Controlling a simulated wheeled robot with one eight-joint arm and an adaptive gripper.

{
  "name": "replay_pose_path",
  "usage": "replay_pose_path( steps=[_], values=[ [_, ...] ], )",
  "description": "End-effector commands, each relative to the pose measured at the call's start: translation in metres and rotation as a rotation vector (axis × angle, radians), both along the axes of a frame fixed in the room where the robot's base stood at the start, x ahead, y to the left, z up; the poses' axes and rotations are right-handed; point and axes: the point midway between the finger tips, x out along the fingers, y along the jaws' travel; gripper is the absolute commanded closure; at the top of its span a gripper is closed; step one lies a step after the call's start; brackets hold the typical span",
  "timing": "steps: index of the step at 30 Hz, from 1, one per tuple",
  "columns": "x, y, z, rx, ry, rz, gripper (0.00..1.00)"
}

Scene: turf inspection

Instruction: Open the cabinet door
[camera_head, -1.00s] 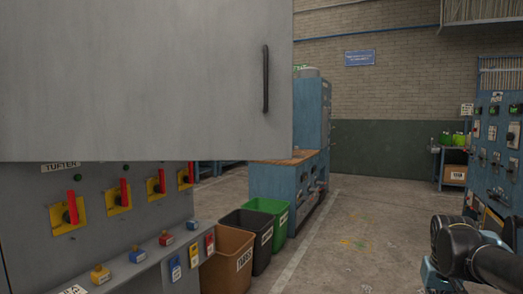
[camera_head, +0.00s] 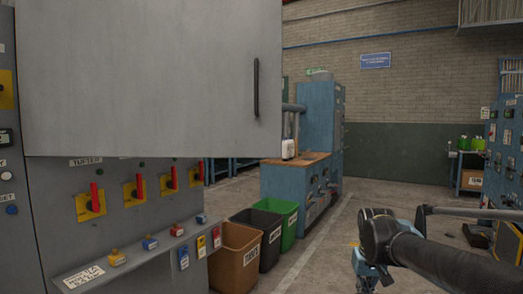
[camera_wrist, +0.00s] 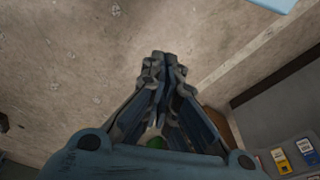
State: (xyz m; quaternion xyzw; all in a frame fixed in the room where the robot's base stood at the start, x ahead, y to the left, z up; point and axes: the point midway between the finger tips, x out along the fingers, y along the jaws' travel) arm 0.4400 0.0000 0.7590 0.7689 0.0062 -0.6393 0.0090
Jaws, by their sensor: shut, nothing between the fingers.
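The grey cabinet door (camera_head: 150,80) fills the upper left of the head view. Its dark vertical handle (camera_head: 256,88) is near the door's right edge. I cannot tell for sure whether the door stands fully shut. My gripper (camera_wrist: 163,62) shows in the wrist view with its fingers together and nothing between them, above bare concrete floor. In the head view my arm comes in from the lower right, with the blue gripper part (camera_head: 364,268) low at the bottom edge. It is right of and well below the handle, apart from the door.
Below the door is a panel with red-handled switches (camera_head: 139,186) and a ledge of buttons (camera_head: 117,258). Brown (camera_head: 236,257), black (camera_head: 262,232) and green (camera_head: 283,214) bins stand beside it. A blue workbench (camera_head: 297,183) is behind. Open floor lies right of the bins.

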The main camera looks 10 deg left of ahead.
Motion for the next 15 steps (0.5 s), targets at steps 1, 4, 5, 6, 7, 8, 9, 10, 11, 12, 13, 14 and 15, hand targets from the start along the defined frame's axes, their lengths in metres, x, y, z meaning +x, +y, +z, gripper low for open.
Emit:
replay_pose_path(
  steps=[1,4,5,6,7,8,9,10,11,12,13,14,15],
  values=[
    [0.0,0.0,0.0,0.0,0.0,0.0,1.0],
    [-0.004,0.001,0.003,0.004,-0.005,0.0,1.0],
    [-0.007,0.002,0.006,0.01,-0.007,0.0,1.0],
    [-0.008,0.006,0.008,0.025,-0.003,-0.001,1.0],
    [-0.007,0.009,0.011,0.04,0.003,-0.002,1.0],
    [-0.005,0.013,0.015,0.061,0.01,-0.002,1.0],
    [-0.002,0.019,0.021,0.097,0.025,-0.002,1.0],
    [0.0,0.026,0.027,0.129,0.036,-0.004,1.0],
    [0.003,0.034,0.034,0.167,0.05,-0.005,1.0],
    [0.007,0.047,0.045,0.223,0.071,-0.004,1.0],
    [0.01,0.057,0.054,0.269,0.088,-0.001,1.0],
    [0.013,0.068,0.065,0.316,0.105,0.002,1.0],
    [0.018,0.083,0.079,0.382,0.129,0.009,1.0]
  ],
)
